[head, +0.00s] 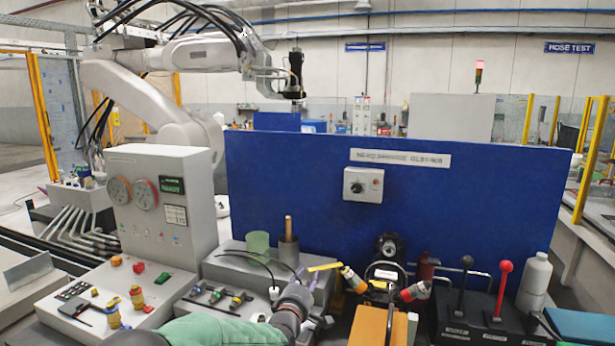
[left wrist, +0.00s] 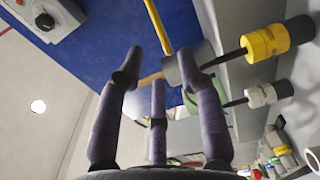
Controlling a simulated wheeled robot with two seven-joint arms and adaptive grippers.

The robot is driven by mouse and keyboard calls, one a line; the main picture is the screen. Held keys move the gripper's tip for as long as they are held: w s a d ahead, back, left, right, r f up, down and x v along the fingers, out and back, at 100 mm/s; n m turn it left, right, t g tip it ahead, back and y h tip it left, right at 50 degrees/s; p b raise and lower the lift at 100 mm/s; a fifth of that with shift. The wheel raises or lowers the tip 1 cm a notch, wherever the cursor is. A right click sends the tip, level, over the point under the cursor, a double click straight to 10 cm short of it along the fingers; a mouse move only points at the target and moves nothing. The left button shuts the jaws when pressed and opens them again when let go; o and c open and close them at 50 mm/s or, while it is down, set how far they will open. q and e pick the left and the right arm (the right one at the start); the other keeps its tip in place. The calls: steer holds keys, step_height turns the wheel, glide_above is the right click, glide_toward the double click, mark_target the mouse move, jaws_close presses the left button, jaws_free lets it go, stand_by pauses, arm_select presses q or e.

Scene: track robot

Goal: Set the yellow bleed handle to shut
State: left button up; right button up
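The yellow bleed handle (head: 325,267) is a thin flat yellow bar in the head view, lying nearly level, just right of my left gripper. A long yellow bar that looks like this handle (left wrist: 157,24) runs to the top edge of the left wrist view, beyond the fingertips. My left gripper (head: 305,281) reaches in from the lower left, with a green sleeve on its arm. In the left wrist view its purple-grey fingers (left wrist: 158,68) are spread apart with nothing between them. I cannot tell whether a fingertip touches the handle. My right gripper is not in view.
Hose fittings with yellow (head: 353,280) and red (head: 415,291) bands stand right of the handle. Black-knobbed (head: 465,270) and red-knobbed (head: 504,277) levers rise further right. A blue panel (head: 290,190) stands behind. A green cup (head: 257,245) sits behind my left gripper.

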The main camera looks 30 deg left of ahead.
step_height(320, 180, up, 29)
steer(key=p, duration=2.7)
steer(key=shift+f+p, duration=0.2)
steer(key=shift+p, duration=0.15)
